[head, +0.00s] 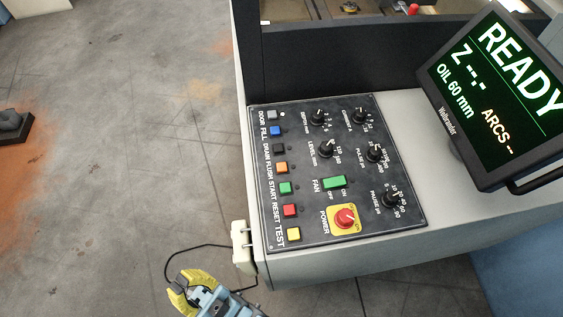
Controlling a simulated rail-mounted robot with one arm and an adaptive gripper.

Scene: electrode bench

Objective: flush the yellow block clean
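The control panel (311,222) lies on the machine's front ledge, with a column of labelled buttons along its left side. The orange button (282,167) sits beside the label FLUSH, between the black DRAIN button (279,149) and the green START button (285,188). A small yellowish thing (349,8) shows inside the machine at the top edge; I cannot tell whether it is the yellow block. My gripper (177,283), with yellow fingers, is at the bottom, left of and apart from the panel. Its fingers look parted with nothing between them.
The tilted display (498,95) reads READY and OIL 60 mm. A red power knob (344,217) on a yellow plate, a green fan switch (334,182) and several black dials share the panel. A white box (243,246) with a black cable hangs at the ledge corner. Floor at left is mostly clear.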

